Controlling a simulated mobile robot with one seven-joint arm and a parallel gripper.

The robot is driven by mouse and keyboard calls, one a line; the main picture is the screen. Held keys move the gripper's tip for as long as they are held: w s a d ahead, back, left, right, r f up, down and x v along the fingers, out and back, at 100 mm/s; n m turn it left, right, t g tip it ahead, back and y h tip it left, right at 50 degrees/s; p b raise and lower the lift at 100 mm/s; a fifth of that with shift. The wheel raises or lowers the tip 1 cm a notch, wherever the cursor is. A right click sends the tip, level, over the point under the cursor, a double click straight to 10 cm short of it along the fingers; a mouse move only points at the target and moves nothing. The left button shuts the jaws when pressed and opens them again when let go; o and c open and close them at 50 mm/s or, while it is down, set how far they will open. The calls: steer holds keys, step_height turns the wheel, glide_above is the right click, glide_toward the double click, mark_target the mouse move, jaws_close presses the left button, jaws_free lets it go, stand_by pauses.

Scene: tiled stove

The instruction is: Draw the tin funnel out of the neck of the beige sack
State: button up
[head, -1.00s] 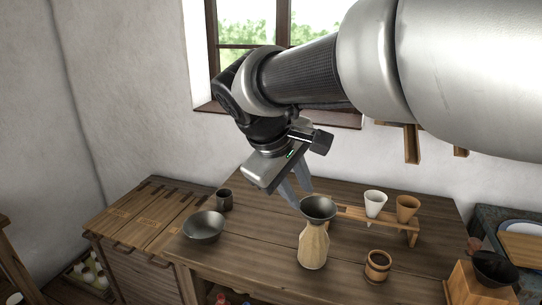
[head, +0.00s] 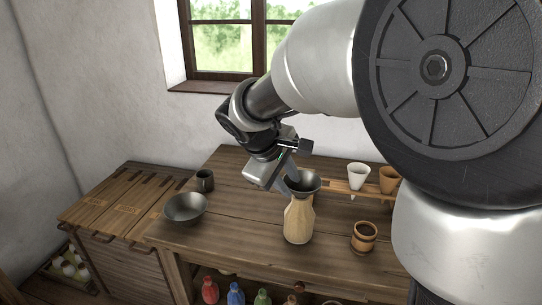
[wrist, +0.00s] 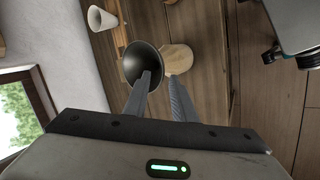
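The dark grey tin funnel (head: 308,184) sits wide mouth up in the neck of the beige sack (head: 298,222), which stands upright on the wooden table. Its spout is hidden in the sack. My gripper (head: 291,176) is at the funnel's mouth, coming down tilted from the upper left. In the wrist view, the funnel (wrist: 140,60) lies beyond my fingers (wrist: 159,76). One finger overlaps the dark mouth and the other is just past the rim, with a gap between them. Whether they touch the rim I cannot tell. The sack (wrist: 180,58) shows partly behind the funnel.
A wooden rack (head: 340,186) holds a white cone (head: 357,174) and an orange-brown cone (head: 389,178) behind the sack. A small wooden tub (head: 364,237) stands to its right.

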mark_target(293, 190)
steer(key=shift+b+x, duration=0.35)
steer(key=shift+x, duration=2)
jaws_close()
